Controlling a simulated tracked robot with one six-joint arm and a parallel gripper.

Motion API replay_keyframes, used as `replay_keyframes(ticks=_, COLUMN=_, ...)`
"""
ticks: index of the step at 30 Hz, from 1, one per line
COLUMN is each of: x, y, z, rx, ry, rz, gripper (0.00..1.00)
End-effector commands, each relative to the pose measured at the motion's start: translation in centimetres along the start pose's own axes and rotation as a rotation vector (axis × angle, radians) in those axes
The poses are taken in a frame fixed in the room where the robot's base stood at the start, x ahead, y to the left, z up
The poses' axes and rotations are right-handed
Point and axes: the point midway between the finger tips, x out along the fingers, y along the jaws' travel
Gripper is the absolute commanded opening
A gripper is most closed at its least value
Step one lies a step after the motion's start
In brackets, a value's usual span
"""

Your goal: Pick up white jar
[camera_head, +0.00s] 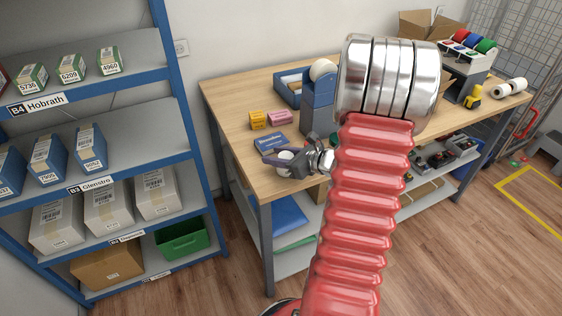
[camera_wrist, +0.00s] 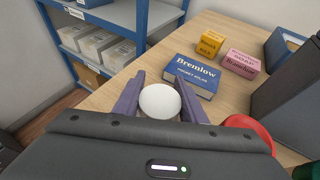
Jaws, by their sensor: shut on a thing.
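The white jar (camera_wrist: 159,103) shows as a round white top between the two fingers of my gripper (camera_wrist: 158,95) in the wrist view. My gripper is shut on the jar, with a finger on each side of it. In the head view the jar (camera_head: 285,156) is small and partly covered by my gripper (camera_head: 281,160), near the front left corner of the wooden table (camera_head: 228,100). I cannot tell whether the jar touches the table top.
A blue Bremlow book or box (camera_wrist: 193,76) lies just beyond the jar. Yellow (camera_wrist: 210,43) and pink (camera_wrist: 240,63) boxes stand behind it. A red round thing (camera_wrist: 250,128) is close on the right. A blue shelf rack (camera_head: 172,75) stands left of the table.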

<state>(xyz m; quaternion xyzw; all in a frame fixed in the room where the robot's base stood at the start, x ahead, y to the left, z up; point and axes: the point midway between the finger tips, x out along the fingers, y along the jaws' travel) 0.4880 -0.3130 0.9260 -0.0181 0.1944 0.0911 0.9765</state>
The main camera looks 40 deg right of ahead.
Motion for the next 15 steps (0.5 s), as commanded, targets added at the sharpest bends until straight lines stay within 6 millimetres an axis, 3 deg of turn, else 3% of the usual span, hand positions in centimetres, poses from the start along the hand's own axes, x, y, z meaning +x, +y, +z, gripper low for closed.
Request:
replay_keyframes(ticks=8, x=-0.5, y=0.0, z=1.3, rx=-0.003, ry=-0.001, rz=-0.001, gripper=0.12)
replay_keyframes(ticks=15, x=-1.8, y=-0.1, z=4.3, rx=-0.006, ry=-0.003, rz=-0.002, gripper=0.12)
